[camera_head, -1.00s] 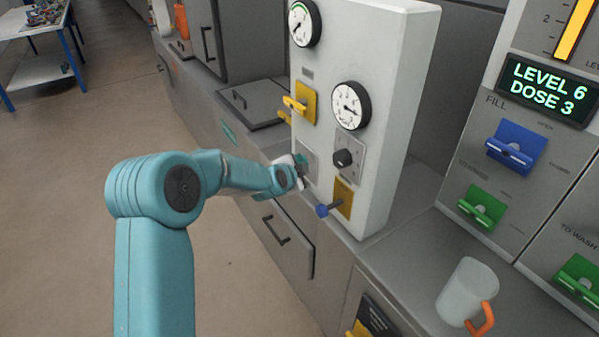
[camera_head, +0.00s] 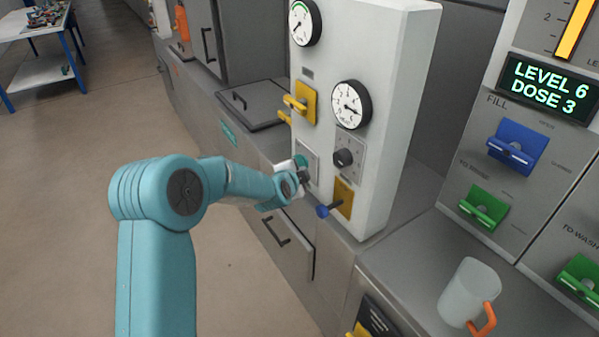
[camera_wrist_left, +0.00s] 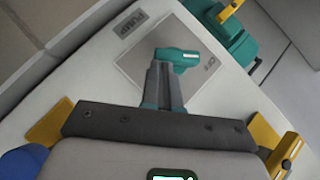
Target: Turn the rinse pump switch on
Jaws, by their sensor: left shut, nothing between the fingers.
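The pump switch has a teal lever (camera_wrist_left: 176,56) on a square grey plate (camera_wrist_left: 196,84), with the labels PUMP and OFF beside it in the left wrist view. The plate (camera_head: 311,158) is on the white panel (camera_head: 392,120) in the head view, partly hidden by my arm. My left gripper (camera_wrist_left: 163,78) is shut and empty. Its tips are right at the lever and overlap its lower edge; I cannot tell whether they touch. In the head view the left gripper (camera_head: 305,180) is just in front of the plate. My right gripper is not in view.
A black knob (camera_head: 343,158) and a blue-tipped lever (camera_head: 323,211) on a yellow plate (camera_head: 344,196) are close right of the gripper. Two gauges and a yellow lever (camera_head: 296,104) are above. A translucent mug (camera_head: 467,290) stands on the counter at right.

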